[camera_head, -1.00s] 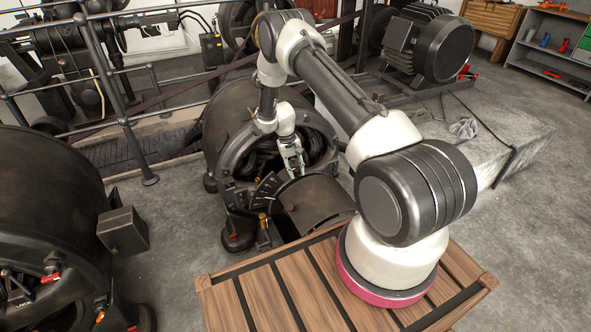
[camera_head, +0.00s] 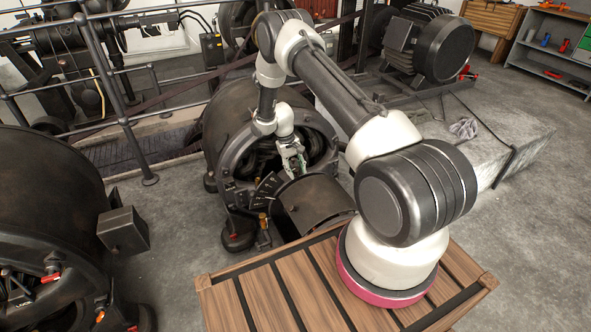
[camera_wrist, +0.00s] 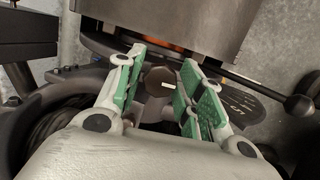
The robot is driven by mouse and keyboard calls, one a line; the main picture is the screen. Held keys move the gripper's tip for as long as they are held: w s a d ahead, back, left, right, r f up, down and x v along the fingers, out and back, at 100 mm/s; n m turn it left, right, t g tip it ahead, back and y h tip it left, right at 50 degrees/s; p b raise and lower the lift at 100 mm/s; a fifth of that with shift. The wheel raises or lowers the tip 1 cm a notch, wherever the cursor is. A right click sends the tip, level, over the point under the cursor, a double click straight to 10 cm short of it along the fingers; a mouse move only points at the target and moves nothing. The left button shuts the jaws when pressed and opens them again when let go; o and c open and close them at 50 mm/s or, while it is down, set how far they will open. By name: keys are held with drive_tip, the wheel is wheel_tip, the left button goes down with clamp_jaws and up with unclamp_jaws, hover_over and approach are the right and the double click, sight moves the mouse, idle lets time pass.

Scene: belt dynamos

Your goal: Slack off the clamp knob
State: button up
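A dark faceted knob (camera_wrist: 160,82) with a pale mark, apparently the clamp knob, shows in the wrist view between my finger pads. My gripper (camera_wrist: 163,62) is open, with one green-padded finger on each side of the knob. Gaps show between the pads and the knob, the right one narrow. In the head view my gripper (camera_head: 293,163) points down in front of the open end of the dark dynamo (camera_head: 228,112). The knob is too hidden by the gripper to make out there.
A curved metal cover (camera_head: 315,203) lies just in front of my gripper. In the wrist view a ball-ended lever (camera_wrist: 299,105) and a dark marked plate (camera_wrist: 242,104) lie to the right.

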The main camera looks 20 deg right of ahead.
drive_tip(key=v, duration=1.2)
idle(0.3)
drive_tip(key=s+f+g, duration=0.1)
drive_tip(key=s, duration=0.4)
drive_tip(key=s+r+t+y, duration=0.1)
drive_tip(key=s+r+t, duration=0.2)
drive_tip(key=s+r, duration=1.4)
drive_tip(key=s+r+t+y, duration=0.1)
drive_tip(key=s+r+t, duration=0.3)
drive_tip(key=s+r, duration=1.3)
wheel_tip(320, 180, up, 7)
drive_tip(key=shift+s+r, duration=0.1)
drive_tip(key=shift+s, duration=0.15)
